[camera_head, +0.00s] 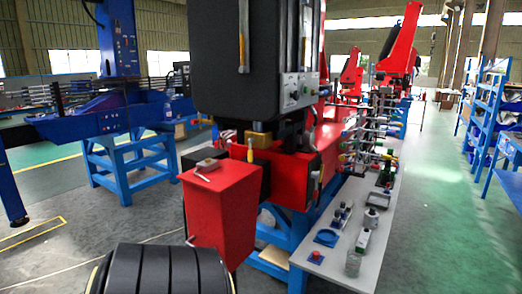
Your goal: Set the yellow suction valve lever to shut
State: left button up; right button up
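A small yellow lever (250,152) hangs about upright just below a brass valve body (259,139), under the large dark cabinet of the crane unit. It is small in the view, so I cannot tell whether its position is open or shut. Neither of my grippers is in view, and nothing touches the lever.
A red box (221,213) with a small fitting on its lid stands in front and left of the valve. The dark cabinet (248,62) overhangs the valve. A grey bench (352,262) with bottles and parts is at right; green floor (440,205) beyond it is clear.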

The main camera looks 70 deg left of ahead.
aim_at(250, 140)
jog(key=u, duration=0.8)
jog(key=i, duration=1.3)
jog(key=u, duration=1.3)
